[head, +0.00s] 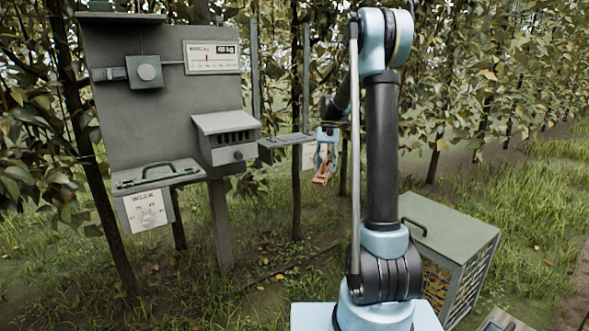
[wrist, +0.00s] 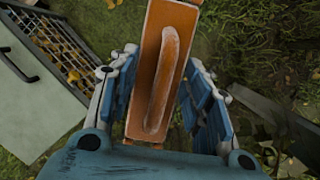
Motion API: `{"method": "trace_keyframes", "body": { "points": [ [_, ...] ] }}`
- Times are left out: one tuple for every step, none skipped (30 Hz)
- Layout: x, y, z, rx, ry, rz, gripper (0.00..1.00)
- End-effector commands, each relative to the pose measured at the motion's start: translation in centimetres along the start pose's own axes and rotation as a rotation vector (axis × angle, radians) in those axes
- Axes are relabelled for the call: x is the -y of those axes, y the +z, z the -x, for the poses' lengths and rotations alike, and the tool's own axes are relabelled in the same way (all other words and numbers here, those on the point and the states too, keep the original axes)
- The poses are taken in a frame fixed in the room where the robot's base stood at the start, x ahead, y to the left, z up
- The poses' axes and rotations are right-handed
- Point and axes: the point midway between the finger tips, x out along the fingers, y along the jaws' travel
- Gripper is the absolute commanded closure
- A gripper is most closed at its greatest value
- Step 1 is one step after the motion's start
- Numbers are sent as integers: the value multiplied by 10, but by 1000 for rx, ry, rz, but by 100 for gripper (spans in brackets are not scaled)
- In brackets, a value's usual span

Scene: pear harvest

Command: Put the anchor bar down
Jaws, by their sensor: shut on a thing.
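The orange anchor bar (wrist: 162,50), worn and with a long raised or recessed strip down its face, fills the middle of the wrist view. My gripper (wrist: 157,72) has its blue fingers on both sides of the bar and is shut on it. In the head view the gripper (head: 328,140) hangs beside the arm column, with the orange bar (head: 321,172) at its lower end. The bar is held in the air, above the grass. Its far end is cut off in the wrist view.
A small ledge (head: 285,139) is just left of my gripper. A lidded mesh crate (head: 450,235) stands at right.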

Motion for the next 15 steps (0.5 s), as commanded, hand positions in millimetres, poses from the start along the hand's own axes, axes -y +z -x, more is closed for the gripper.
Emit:
{"method": "trace_keyframes", "body": {
  "points": [
    [-8,-14,-14,-1,10,32,81],
    [-12,-20,-22,0,16,55,81],
    [-16,-29,-32,0,24,84,81],
    [-20,-34,-40,0,30,105,81],
    [-24,-41,-47,0,36,126,81],
    [-29,-48,-55,0,43,152,81],
    [-32,-53,-62,0,48,170,81],
    [-35,-58,-68,0,53,188,81],
    [-39,-64,-74,0,59,209,81],
    [-41,-68,-79,0,63,223,81],
    [-43,-71,-83,0,66,237,81],
    [-46,-75,-88,0,70,251,81],
    [-47,-78,-91,0,72,261,81],
    [-49,-80,-94,0,75,269,81],
    [-51,-82,-97,0,78,278,81]
  ]
}}
